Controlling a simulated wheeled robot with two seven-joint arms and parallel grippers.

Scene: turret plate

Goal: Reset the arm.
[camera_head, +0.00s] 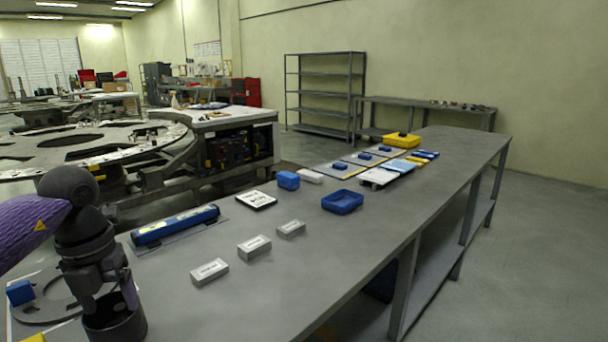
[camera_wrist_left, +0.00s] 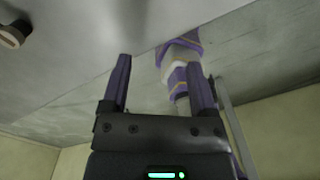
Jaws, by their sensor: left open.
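My left arm comes in from the left in the head view, with a purple link and dark joints over the near left end of the grey workbench (camera_head: 310,265). Its fingers are hard to make out there. In the left wrist view my left gripper (camera_wrist_left: 158,61) shows two dark purple fingers spread apart, with nothing between them. Behind them are a pale grey surface and yellowish walls, and a purple and white banded part that I cannot identify for sure. I see no right gripper in the head view.
Near the arm lie a long blue case (camera_head: 175,225), a blue block (camera_head: 20,292) and several small white boxes (camera_head: 254,246). A blue tray (camera_head: 342,201), a blue box (camera_head: 288,180) and a yellow case (camera_head: 402,140) stand farther back. The bench's front middle is clear.

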